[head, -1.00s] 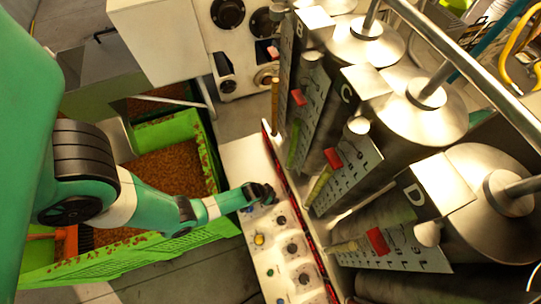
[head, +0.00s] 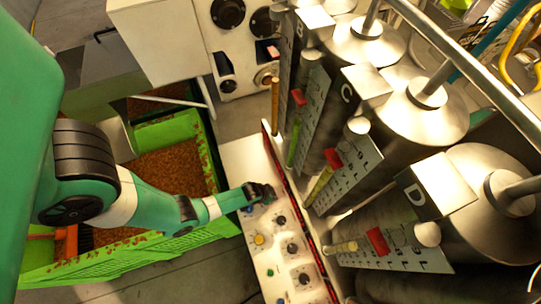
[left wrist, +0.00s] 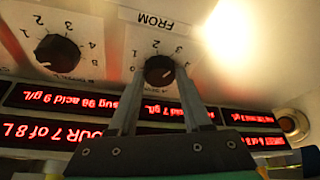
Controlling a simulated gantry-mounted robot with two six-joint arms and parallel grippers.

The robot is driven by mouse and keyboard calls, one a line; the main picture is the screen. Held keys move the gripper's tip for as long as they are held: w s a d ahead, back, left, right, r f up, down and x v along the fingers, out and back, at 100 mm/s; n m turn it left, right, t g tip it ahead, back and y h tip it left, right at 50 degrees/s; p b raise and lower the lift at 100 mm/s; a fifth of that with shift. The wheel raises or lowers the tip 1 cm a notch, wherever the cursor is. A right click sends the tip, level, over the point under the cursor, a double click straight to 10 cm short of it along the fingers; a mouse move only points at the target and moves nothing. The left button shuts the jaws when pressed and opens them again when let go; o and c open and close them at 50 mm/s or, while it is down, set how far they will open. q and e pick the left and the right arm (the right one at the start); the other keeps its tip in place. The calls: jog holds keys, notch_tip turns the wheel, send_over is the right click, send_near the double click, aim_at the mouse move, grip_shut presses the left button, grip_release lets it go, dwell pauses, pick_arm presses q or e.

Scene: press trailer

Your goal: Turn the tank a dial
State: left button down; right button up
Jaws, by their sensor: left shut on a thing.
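The dial in my left gripper, taken as the tank a dial (left wrist: 160,70), is a round black knob with a red pointer mark, on a pale panel with printed numbers around it. My left gripper (left wrist: 158,88) has its two fingers on either side of this knob, shut on it. Its own name label is hidden; a FROM label shows upside down above it. In the head view my left gripper (head: 265,190) is at the far end of the control panel (head: 240,160) and covers the dial. My right gripper is not in view.
A neighbouring black dial (left wrist: 57,52) sits to the left in the wrist view. Red lit displays (left wrist: 60,100) run along the panel. Metal tanks with lettered plates, such as D (head: 440,183), stand right of the panel. A green bin (head: 185,130) of brown material lies left.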

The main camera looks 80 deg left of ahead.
pick_arm(q)
jog(key=shift+m, duration=0.3)
jog(key=shift+a+m+t+h, duration=0.1)
jog(key=shift+m+t+h, duration=0.2)
jog(key=shift+m, duration=0.3)
jog(key=shift+m+h, duration=0.3)
jog(key=shift+m, duration=0.5)
jog(key=m+h+b, duration=0.2)
jog(key=m, duration=0.3)
jog(key=shift+a, duration=0.15)
jog(key=shift+c, duration=1.7)
grip_release()
